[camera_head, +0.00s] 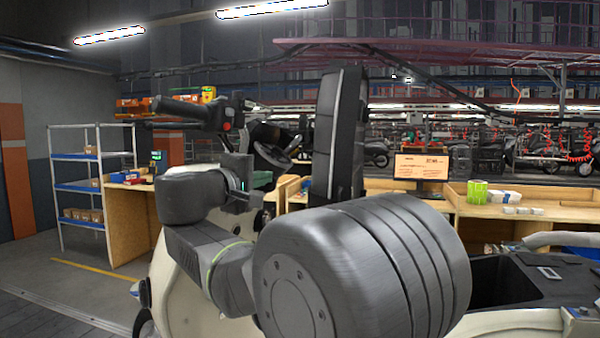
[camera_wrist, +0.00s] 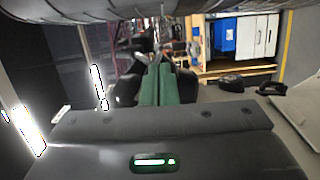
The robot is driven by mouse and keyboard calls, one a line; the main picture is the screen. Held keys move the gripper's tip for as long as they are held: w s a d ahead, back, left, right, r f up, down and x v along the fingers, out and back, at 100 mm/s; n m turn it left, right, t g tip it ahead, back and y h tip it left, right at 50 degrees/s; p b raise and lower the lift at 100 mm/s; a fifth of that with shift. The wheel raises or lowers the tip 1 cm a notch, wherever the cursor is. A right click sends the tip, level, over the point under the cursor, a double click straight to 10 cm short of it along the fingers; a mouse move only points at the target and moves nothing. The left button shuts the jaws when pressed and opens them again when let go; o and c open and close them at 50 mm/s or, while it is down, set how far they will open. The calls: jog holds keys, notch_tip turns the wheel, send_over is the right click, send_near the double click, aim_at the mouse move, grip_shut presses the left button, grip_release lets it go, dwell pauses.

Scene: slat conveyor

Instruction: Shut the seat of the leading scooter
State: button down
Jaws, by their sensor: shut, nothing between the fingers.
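The leading scooter has a cream body (camera_head: 180,300) and black handlebars (camera_head: 205,114). Its dark seat (camera_head: 340,130) stands upright in the middle of the head view. The open storage well (camera_head: 500,284) shows to the right. My gripper (camera_head: 264,181) is to the left of the raised seat in the picture, on the handlebar side. Its green fingers show in the wrist view (camera_wrist: 162,84), closed together with nothing between them. I cannot tell whether they touch the seat. My arm hides the seat's lower end and much of the scooter's middle.
A wooden workbench (camera_head: 530,208) with boxes and a sign screen (camera_head: 422,169) stands behind on the right. A blue shelf rack (camera_head: 80,187) stands at the left. A grab rail (camera_head: 560,238) rises at the scooter's right end. More scooters stand far back.

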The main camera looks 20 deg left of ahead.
jog(key=w+d+p, duration=0.2)
jog(key=w+d, duration=0.4)
jog(key=w, duration=0.3)
jog(key=shift+d+f+p, duration=0.2)
jog(key=shift+d+p, duration=0.15)
jog(key=shift+p, duration=0.05)
jog(key=shift+w, duration=0.1)
